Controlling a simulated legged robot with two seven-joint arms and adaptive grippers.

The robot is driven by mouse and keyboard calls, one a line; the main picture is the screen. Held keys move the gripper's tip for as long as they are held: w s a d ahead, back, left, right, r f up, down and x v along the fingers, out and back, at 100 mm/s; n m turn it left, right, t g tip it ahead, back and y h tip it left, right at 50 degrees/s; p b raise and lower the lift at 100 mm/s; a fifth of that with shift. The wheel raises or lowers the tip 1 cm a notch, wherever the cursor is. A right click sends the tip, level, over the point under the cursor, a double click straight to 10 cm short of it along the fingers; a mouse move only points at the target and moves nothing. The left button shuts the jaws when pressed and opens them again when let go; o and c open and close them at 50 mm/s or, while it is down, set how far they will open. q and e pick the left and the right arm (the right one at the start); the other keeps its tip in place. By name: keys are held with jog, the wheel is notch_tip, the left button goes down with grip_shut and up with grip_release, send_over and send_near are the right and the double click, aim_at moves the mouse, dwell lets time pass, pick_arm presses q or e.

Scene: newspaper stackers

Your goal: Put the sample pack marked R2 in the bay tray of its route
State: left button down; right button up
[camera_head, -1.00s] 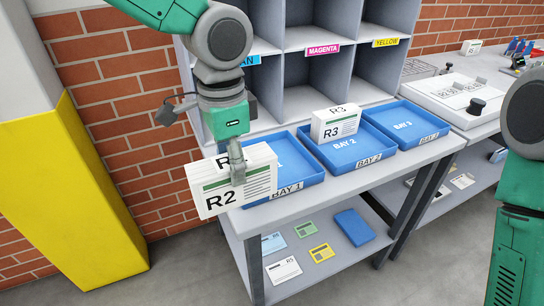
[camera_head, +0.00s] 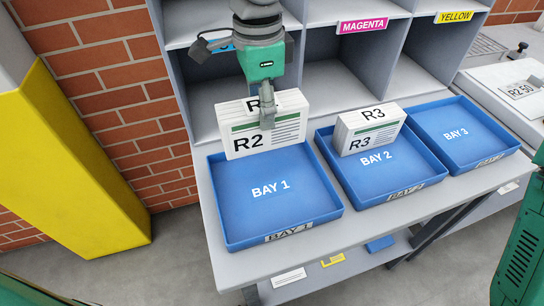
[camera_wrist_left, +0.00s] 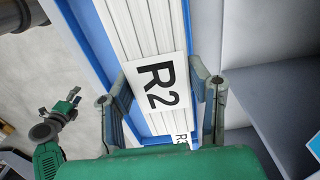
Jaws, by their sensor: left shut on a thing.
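The white sample pack marked R2 (camera_head: 240,142) is upright in my left gripper (camera_head: 270,110), at the back edge of the BAY 1 tray (camera_head: 328,208). Whether its base touches the tray is unclear. In the left wrist view the R2 label (camera_wrist_left: 158,87) shows between the two fingers. The BAY 1 tray is blue and its visible floor is empty. A pack marked R3 (camera_head: 368,130) stands in the BAY 2 tray (camera_head: 432,185). My right gripper (camera_wrist_left: 74,98) appears small at the left of the wrist view; its jaws are too small to judge.
The BAY 3 tray (camera_head: 512,147) is empty at the right. Grey pigeonholes (camera_head: 340,85) with MAGENTA and YELLOW labels stand close behind the trays. A yellow pillar (camera_head: 60,170) stands at the left. Cards lie on the lower shelf.

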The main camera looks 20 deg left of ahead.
aim_at(263, 143)
pick_arm(q)
jog(key=f, duration=0.5)
jog(key=shift+w+f, duration=0.15)
jog(key=shift+w, duration=0.05)
jog(key=shift+d+f+b, duration=0.1)
jog(key=shift+f+b, duration=0.35)
jog(key=shift+f, duration=1.35)
jog(key=shift+s+f, duration=0.1)
jog(key=c, duration=0.8)
grip_release()
notch_tip(263, 143, up, 12)
jog(key=shift+r+p, duration=0.15)
jog(key=shift+p, duration=0.55)
